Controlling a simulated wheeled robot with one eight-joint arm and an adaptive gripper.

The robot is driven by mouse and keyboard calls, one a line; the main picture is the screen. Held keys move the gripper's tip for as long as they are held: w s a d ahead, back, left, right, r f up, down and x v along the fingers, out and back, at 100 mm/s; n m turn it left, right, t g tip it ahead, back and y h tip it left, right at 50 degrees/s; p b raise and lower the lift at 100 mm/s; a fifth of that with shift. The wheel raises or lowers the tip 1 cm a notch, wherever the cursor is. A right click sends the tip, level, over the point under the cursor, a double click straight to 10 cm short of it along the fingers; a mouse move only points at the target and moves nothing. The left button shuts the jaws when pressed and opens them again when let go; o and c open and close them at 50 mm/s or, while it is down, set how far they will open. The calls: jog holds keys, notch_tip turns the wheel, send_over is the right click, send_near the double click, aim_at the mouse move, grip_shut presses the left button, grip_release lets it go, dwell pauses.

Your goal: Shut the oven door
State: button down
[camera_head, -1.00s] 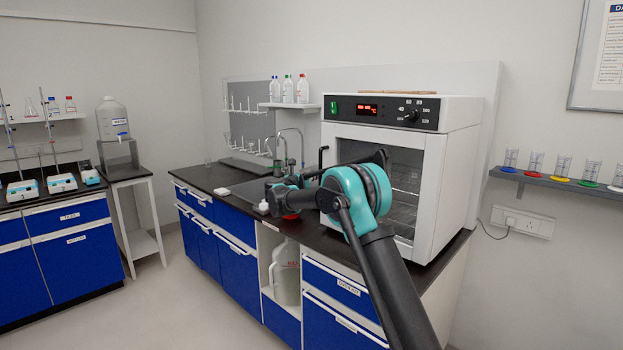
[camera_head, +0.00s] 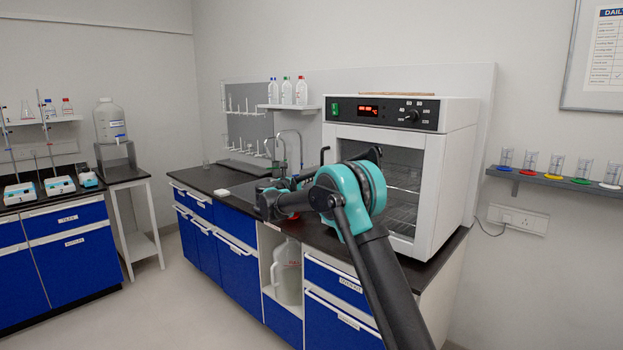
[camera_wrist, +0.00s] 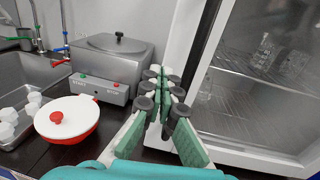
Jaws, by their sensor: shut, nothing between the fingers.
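The oven (camera_head: 458,155) is a white cabinet with a lit red display, standing on the black counter. Its glass front (camera_head: 405,172) shows wire racks inside, and a black handle (camera_head: 323,156) stands out at its left side. My arm covers the lower left of the front, so how far the door stands open cannot be told. In the wrist view, my gripper (camera_wrist: 164,82) is shut and empty, beside the white upright edge (camera_wrist: 184,42) at the left of the glass (camera_wrist: 255,75). Contact with that edge cannot be told. In the head view the fingers are hidden.
In the wrist view, a steel bath (camera_wrist: 112,60) with a lid and a red pan (camera_wrist: 70,125) with a white lid stand left of my gripper. A sink (camera_wrist: 20,75) lies farther left. Blue drawers (camera_head: 340,280) are below the counter. Floor (camera_head: 200,315) at the front left is clear.

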jog(key=w+a+v, duration=0.1)
jog(key=v, duration=0.7)
jog(key=s+d+r+n+t+y, duration=0.1)
jog(key=d+r+n+t+y, duration=0.5)
jog(key=r+n, duration=0.5)
jog(key=s+d+f+n+g+y, duration=0.35)
jog(key=s+n+y, duration=0.4)
jog(key=n, duration=0.55)
jog(key=s+d+f+n+g+h, duration=0.1)
jog(key=s+d+f+n+g, duration=0.3)
jog(key=s+f, duration=0.7)
jog(key=s+d+f+n+g+h, duration=0.2)
jog(key=s+d+f+n+g, duration=0.3)
jog(key=s, duration=1.3)
jog(key=s+d+f+n+g+h, duration=0.1)
jog(key=s+d+f+n+g, duration=0.3)
jog(key=s+d+f+n, duration=0.5)
jog(key=s+d+f, duration=0.5)
jog(key=d+f, duration=0.1)
jog(key=f, duration=0.4)
jog(key=shift+s+d+g, duration=0.3)
jog(key=shift+s+g, duration=0.05)
jog(key=shift+w, duration=0.1)
